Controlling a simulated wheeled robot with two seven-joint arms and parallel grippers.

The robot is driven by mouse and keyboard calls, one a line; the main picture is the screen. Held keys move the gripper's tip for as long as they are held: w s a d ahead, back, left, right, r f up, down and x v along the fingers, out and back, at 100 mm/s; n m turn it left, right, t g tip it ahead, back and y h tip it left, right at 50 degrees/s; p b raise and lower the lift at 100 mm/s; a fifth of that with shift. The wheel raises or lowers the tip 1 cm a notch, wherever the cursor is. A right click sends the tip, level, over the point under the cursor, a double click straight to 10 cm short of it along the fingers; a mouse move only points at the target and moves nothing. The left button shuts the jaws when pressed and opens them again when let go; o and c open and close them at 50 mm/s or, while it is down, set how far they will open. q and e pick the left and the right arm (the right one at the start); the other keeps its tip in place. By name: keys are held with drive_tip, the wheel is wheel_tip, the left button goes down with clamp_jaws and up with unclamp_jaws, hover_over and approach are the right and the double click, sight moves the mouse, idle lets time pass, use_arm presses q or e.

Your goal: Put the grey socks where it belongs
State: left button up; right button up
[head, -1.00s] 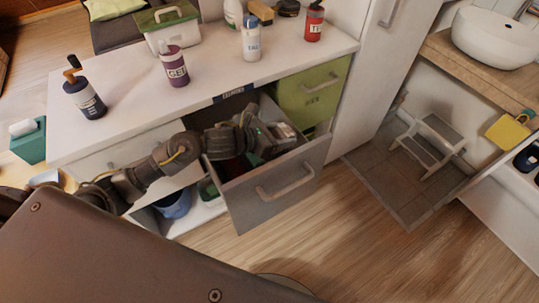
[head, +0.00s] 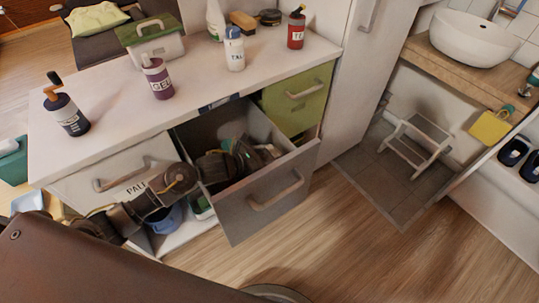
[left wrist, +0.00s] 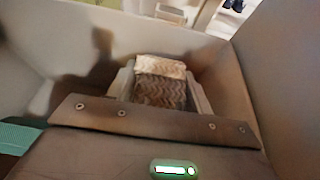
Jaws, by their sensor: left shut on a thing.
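My left gripper (head: 262,156) reaches down into the open grey drawer (head: 270,199) of the white counter. In the left wrist view the gripper (left wrist: 160,88) is shut on a folded, zigzag-patterned greyish-brown cloth bundle, which looks like the grey socks (left wrist: 160,90). The socks sit between the two fingers, inside the drawer walls (left wrist: 275,70). In the head view the bundle is hard to make out at the gripper. The drawer floor beneath is mostly hidden by my arm. My right gripper does not show.
A green drawer (head: 300,95) is beside the open one, and a white drawer (head: 115,177) is at left. Bottles, including a purple one (head: 158,80), stand on the counter (head: 195,95). A step stool (head: 415,145) is at right. The wooden floor in front is clear.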

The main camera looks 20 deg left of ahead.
use_arm(q)
drive_tip(key=shift+f, duration=0.1)
drive_tip(key=o, duration=1)
drive_tip(key=shift+c, duration=0.2)
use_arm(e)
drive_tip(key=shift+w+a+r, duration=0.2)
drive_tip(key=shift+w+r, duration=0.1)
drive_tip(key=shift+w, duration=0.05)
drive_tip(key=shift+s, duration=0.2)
use_arm(q)
drive_tip(key=shift+r, duration=0.2)
drive_tip(key=v, duration=1.2)
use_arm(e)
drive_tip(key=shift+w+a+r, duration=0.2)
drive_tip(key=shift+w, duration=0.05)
use_arm(q)
drive_tip(key=shift+s+f, duration=0.1)
